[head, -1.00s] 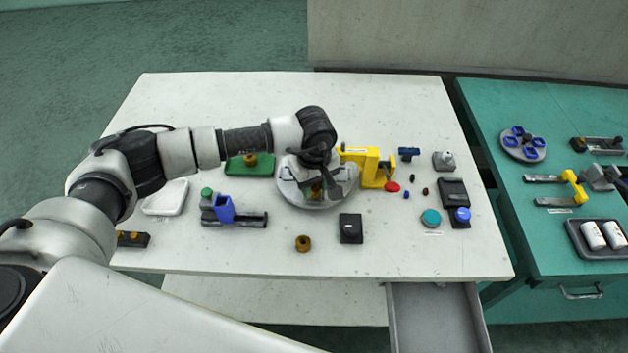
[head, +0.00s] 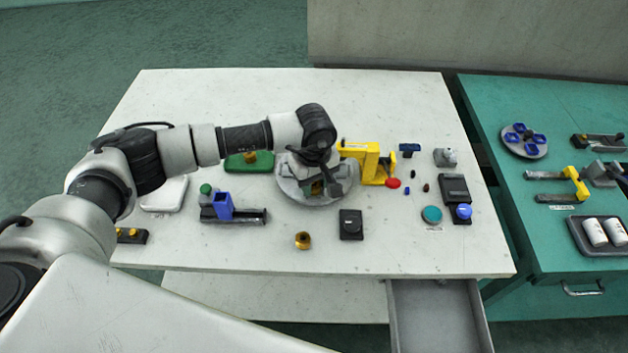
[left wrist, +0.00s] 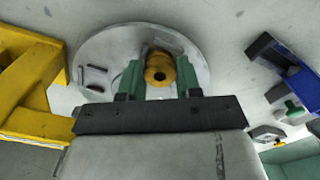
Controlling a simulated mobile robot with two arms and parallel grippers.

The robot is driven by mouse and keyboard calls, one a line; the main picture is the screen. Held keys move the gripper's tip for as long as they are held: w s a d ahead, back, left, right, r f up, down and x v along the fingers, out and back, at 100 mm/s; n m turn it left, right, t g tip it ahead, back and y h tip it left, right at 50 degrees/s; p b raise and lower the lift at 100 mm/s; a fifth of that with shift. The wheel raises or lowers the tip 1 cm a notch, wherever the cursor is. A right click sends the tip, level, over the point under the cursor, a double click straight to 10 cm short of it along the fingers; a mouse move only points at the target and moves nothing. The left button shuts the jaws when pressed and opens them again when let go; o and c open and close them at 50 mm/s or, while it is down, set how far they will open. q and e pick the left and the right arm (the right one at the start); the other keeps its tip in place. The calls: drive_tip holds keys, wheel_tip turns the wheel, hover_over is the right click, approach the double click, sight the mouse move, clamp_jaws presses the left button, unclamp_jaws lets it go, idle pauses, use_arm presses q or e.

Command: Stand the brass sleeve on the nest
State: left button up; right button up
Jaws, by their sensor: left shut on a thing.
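My left gripper (head: 316,184) is over the round grey metal plate (head: 292,190) in the middle of the white table. It is shut on a brass sleeve, which shows between the green fingers in the left wrist view (left wrist: 158,68). The sleeve is over the plate; I cannot tell whether it touches it. In the head view the wrist hides much of the sleeve and plate. I cannot pick out the nest for certain. My right gripper is not in view.
A yellow fixture (head: 370,160) stands close right of the plate. A green block (head: 240,165) with a brass piece is to the left, a blue-and-black fixture (head: 232,212) to the front left. Another brass ring (head: 302,241) and a black block (head: 350,224) are in front.

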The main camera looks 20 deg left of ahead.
use_arm(q)
drive_tip(key=shift+f, duration=0.2)
idle(0.3)
drive_tip(key=o, duration=1.4)
drive_tip(key=shift+r+p, duration=1.4)
drive_tip(key=shift+r, duration=2.15)
drive_tip(key=shift+f, duration=0.1)
